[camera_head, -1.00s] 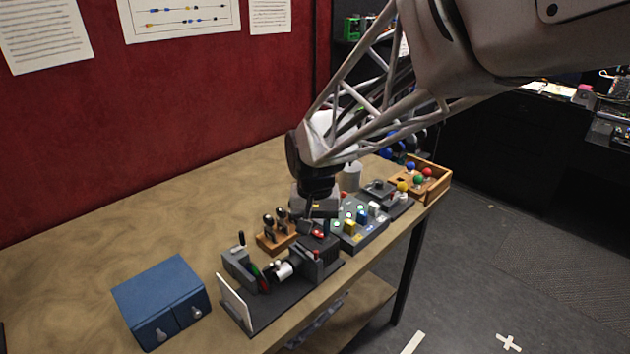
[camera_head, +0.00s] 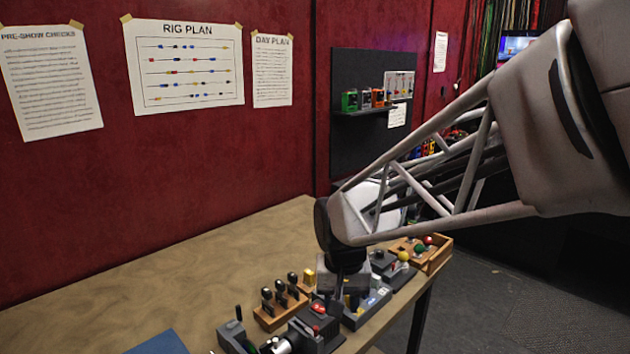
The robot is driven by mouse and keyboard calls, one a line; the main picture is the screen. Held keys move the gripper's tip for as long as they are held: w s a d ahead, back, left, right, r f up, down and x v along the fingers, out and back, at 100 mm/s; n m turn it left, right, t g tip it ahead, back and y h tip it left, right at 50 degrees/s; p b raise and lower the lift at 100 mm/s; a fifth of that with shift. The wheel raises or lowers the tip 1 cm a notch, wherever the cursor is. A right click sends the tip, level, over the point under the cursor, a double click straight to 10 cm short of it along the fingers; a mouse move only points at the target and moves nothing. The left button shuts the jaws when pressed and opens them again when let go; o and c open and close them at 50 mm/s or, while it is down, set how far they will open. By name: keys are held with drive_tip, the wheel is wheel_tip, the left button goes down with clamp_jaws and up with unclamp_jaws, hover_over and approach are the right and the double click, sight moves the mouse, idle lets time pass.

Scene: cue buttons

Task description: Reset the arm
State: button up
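My gripper (camera_head: 343,291) hangs pointing down above the row of control boxes near the table's right edge. Its fingers are small, dark and blend with the boxes behind, so I cannot tell whether they are open or shut. No held object shows. A grey button box (camera_head: 372,307) with coloured buttons is right beside and behind the fingers, partly hidden by them. A dark box with a red switch (camera_head: 318,306) is just to the left. Whether the fingers touch anything is unclear.
A wooden block with several black-knobbed levers (camera_head: 282,306) is left of the gripper. The tabletop (camera_head: 170,270) at left is clear. A red wall stands behind.

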drive_tip(key=s+d+r+t, duration=0.1)
drive_tip(key=s+d+r, duration=0.1)
drive_tip(key=s+d, duration=0.4)
drive_tip(key=s+d+r+t, duration=0.1)
drive_tip(key=s+d, duration=0.6)
drive_tip(key=s, duration=0.5)
drive_tip(key=shift+d+r, duration=0.25)
drive_tip(key=shift+r, duration=0.15)
